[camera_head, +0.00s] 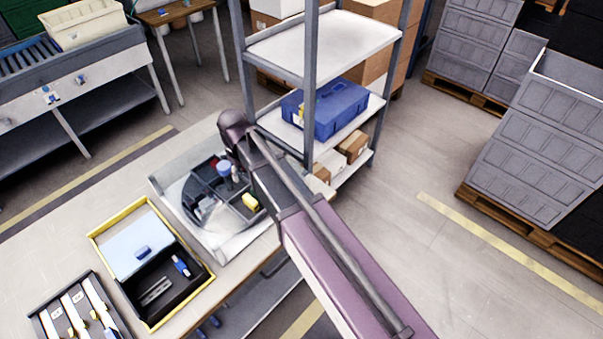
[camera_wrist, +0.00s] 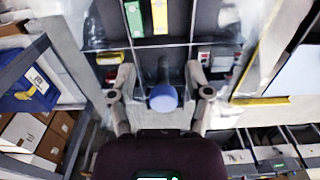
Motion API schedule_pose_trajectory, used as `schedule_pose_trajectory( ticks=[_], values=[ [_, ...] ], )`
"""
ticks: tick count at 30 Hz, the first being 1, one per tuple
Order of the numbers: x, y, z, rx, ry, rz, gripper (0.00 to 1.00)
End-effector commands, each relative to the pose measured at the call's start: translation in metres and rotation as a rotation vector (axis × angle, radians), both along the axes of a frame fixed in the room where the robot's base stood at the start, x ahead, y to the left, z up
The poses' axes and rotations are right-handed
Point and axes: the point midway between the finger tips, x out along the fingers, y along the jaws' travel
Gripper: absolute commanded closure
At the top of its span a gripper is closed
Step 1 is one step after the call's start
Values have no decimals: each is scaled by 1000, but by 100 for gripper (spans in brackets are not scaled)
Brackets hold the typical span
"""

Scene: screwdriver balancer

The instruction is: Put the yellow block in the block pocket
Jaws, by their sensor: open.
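A yellow and white piece that looks like this block (camera_wrist: 160,17) shows at the top of the wrist view. My gripper (camera_wrist: 161,84) is open above the tray, with its two fingers apart. A blue round-topped object (camera_wrist: 163,97) with a dark shaft stands between the fingers; I cannot tell whether they touch it. It also shows in the head view (camera_head: 224,169). My arm hides part of the tray. I cannot identify the block pocket.
A yellow-rimmed box (camera_head: 105,228) and a tray of strips (camera_head: 45,318) lie on the bench at left. A metal shelf rack (camera_head: 262,50) with a blue case (camera_head: 345,105) stands close behind my arm.

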Motion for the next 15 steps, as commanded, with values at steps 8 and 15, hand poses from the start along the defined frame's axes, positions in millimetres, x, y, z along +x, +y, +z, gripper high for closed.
schedule_pose_trajectory(
  ticks=[8,15],
  values=[
    [2,-16,0,0,0,-31,36],
    [6,-80,0,0,0,-160,36]
  ],
)
